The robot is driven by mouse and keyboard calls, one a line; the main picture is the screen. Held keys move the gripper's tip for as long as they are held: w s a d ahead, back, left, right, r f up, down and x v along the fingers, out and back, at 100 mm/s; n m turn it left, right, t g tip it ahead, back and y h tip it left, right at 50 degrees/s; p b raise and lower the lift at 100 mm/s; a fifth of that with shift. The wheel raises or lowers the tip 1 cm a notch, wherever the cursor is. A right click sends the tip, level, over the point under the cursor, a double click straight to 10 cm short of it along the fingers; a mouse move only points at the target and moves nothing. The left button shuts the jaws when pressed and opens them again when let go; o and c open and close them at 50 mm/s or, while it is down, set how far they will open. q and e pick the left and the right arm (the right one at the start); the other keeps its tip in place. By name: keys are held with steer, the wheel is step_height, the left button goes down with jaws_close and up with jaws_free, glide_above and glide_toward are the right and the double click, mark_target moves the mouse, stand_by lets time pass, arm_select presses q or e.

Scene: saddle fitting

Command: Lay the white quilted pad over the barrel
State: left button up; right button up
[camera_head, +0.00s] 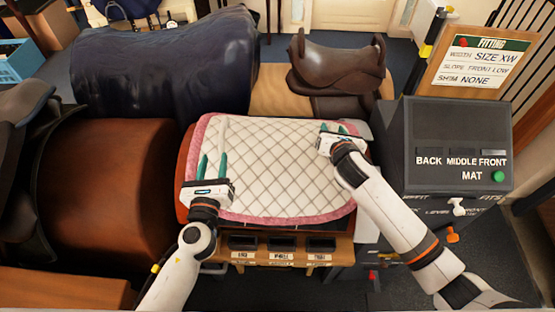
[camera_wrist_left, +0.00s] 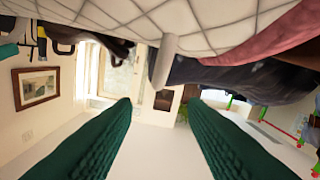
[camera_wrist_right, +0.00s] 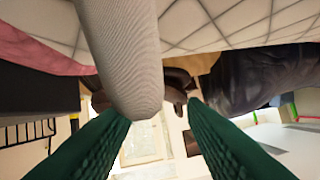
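The white quilted pad (camera_head: 275,165) with a pink border lies spread across the top of the reddish-brown barrel (camera_head: 183,165), which shows along the pad's left side. My left gripper (camera_head: 213,160) is over the pad's left part, fingers apart. A pale strip (camera_head: 223,132) lies just beyond its fingers; a pale rounded end (camera_wrist_left: 163,65) shows beyond them in the left wrist view. My right gripper (camera_head: 334,129) is at the pad's far right part, fingers apart. A pale ribbed roll (camera_wrist_right: 125,60) hangs close to its fingers in the right wrist view. I see neither gripper clasping anything.
A dark box (camera_head: 460,140) labelled BACK, MIDDLE, FRONT, with a green light at MAT, stands right. A fitting card (camera_head: 483,60) is above it. A brown saddle (camera_head: 340,68) sits behind. A dark-covered barrel (camera_head: 165,65) and a brown barrel (camera_head: 105,185) are left. Small trays (camera_head: 282,243) line the front.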

steer(key=v, duration=1.1)
